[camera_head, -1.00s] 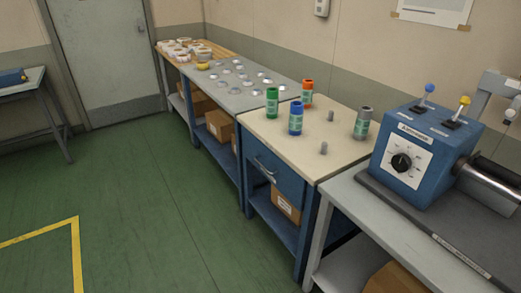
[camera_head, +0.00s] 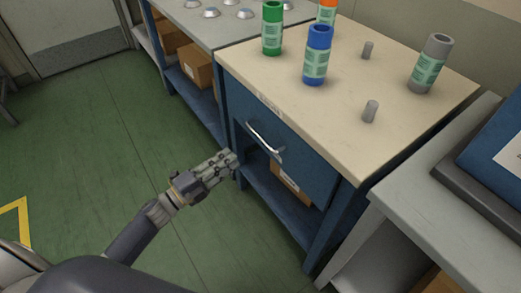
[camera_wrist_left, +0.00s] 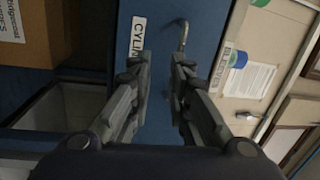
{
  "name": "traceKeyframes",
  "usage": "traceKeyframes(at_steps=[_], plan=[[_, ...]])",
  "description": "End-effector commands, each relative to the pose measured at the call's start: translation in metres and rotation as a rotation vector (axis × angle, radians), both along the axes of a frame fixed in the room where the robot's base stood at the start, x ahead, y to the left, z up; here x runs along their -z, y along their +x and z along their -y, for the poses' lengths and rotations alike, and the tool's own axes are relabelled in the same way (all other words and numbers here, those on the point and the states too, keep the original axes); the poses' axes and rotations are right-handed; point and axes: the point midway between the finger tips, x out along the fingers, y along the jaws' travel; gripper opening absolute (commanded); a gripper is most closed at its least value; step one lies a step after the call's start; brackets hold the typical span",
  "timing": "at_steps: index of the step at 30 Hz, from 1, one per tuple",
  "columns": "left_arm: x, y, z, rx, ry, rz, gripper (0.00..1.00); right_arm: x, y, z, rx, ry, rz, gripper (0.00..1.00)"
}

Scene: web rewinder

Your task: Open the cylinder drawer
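The cylinder drawer (camera_head: 300,165) is the blue front under the beige worktop, and it looks shut. Its silver bar handle (camera_head: 265,141) runs along the front. In the left wrist view the handle (camera_wrist_left: 182,36) shows beyond the fingertips, near a white label (camera_wrist_left: 138,36) starting "CYL". My left gripper (camera_head: 228,160) is in front of the drawer, left of and a little below the handle in the head view, and does not touch it. Its two fingers (camera_wrist_left: 160,72) stand apart with nothing between them. My right gripper is not in view.
Green (camera_head: 272,30), blue (camera_head: 317,55) and grey (camera_head: 429,63) cylinders stand on the beige worktop (camera_head: 345,120), with an orange one behind. Two short grey pegs are there too. A cardboard box (camera_head: 292,186) sits on the shelf below the drawer. Green floor lies open at left.

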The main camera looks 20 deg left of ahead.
Motion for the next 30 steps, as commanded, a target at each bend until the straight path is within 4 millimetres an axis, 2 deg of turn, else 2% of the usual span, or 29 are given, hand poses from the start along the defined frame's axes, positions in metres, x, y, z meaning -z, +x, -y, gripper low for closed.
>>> traceKeyframes(at_steps=[4, 8, 21, 30], plan=[[-0.018, -0.004, 0.012, 0.063, 0.059, 0.102, 0.18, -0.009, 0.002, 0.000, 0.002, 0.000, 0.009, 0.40], [-0.027, 0.002, 0.019, 0.076, 0.069, 0.124, 0.18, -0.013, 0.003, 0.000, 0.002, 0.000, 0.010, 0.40], [-0.041, 0.062, 0.065, 0.074, 0.065, 0.121, 0.18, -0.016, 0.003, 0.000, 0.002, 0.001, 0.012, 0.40], [-0.044, 0.079, 0.078, 0.073, 0.065, 0.117, 0.18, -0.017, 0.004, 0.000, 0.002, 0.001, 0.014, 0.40]])
